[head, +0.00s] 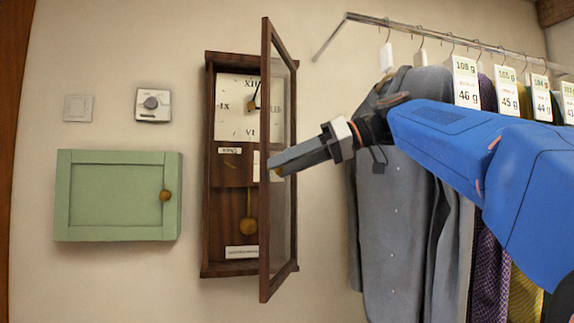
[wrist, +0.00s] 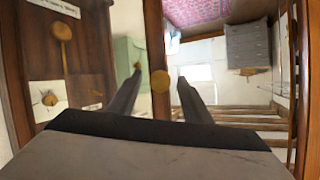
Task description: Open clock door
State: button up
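The wall clock (head: 207,205) has a dark wooden case, a white dial (head: 236,122) and a brass pendulum (head: 249,226). Its glazed door (head: 266,235) stands well open, swung out from the case's right side and seen nearly edge-on. In the wrist view, the door's wooden stile (wrist: 156,40) runs between my fingers with its round brass knob (wrist: 160,81). My gripper (head: 274,163) is at the door's free edge at about mid-height. Its fingers (wrist: 158,82) are apart, with gaps showing on both sides of the knob. Contact with the door cannot be told.
A green wall cabinet (head: 115,200) with a brass knob hangs left of the clock. A light switch (head: 78,108) and a thermostat-like dial (head: 153,104) are above it. Clothes (head: 405,200) hang from a rail (head: 440,37) at the right, close behind my arm.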

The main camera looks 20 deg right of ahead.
jog(key=shift+r, duration=0.1)
send_near(268, 127)
jog(key=x, duration=0.5)
jog(key=shift+w+a, duration=0.15)
